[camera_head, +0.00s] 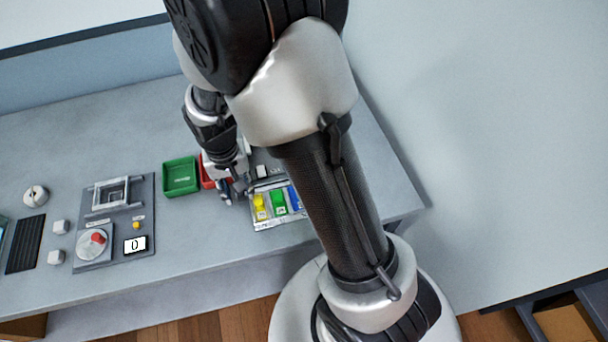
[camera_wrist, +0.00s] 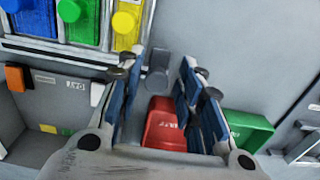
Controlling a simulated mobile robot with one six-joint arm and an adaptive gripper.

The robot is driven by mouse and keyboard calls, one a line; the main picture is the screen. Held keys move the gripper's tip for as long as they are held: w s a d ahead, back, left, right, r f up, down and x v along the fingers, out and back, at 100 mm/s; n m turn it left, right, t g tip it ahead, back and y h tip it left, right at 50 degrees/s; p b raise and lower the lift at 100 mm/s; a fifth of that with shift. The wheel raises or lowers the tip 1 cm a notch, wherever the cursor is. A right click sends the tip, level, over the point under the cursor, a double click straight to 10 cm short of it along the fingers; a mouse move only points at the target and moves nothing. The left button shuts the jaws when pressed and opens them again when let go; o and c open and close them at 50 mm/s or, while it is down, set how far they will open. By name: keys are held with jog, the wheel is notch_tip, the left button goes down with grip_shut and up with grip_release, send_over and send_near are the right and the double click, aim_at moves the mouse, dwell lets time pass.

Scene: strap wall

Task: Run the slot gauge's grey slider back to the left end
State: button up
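My gripper (camera_wrist: 164,66) is open, with its blue-padded fingers apart. In the wrist view a small grey block (camera_wrist: 157,78) shows in the gap between the fingertips; it looks like the slider, but I cannot tell for sure. I cannot tell whether either finger touches it. A pale strip with a dark line (camera_wrist: 60,56), seemingly the slot gauge, runs along the coloured bins' panel. In the head view my gripper (camera_head: 232,188) is low at the left end of that panel (camera_head: 282,222), and my own arm hides part of it.
A red tray (camera_wrist: 165,125) and a green tray (camera_head: 181,176) lie close by. A control panel with a red knob (camera_head: 98,237) stands farther left. The bench's back is clear.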

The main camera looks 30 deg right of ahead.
jog(key=shift+r+p, duration=2.4)
jog(key=shift+r, duration=0.65)
jog(key=shift+f, duration=0.1)
jog(key=shift+c, duration=0.5)
jog(key=shift+c, duration=0.6)
jog(key=shift+r+p, duration=0.35)
jog(key=shift+r, duration=0.2)
jog(key=shift+c, duration=0.6)
notch_tip(320, 180, up, 5)
jog(key=p, duration=0.4)
jog(key=c, duration=0.3)
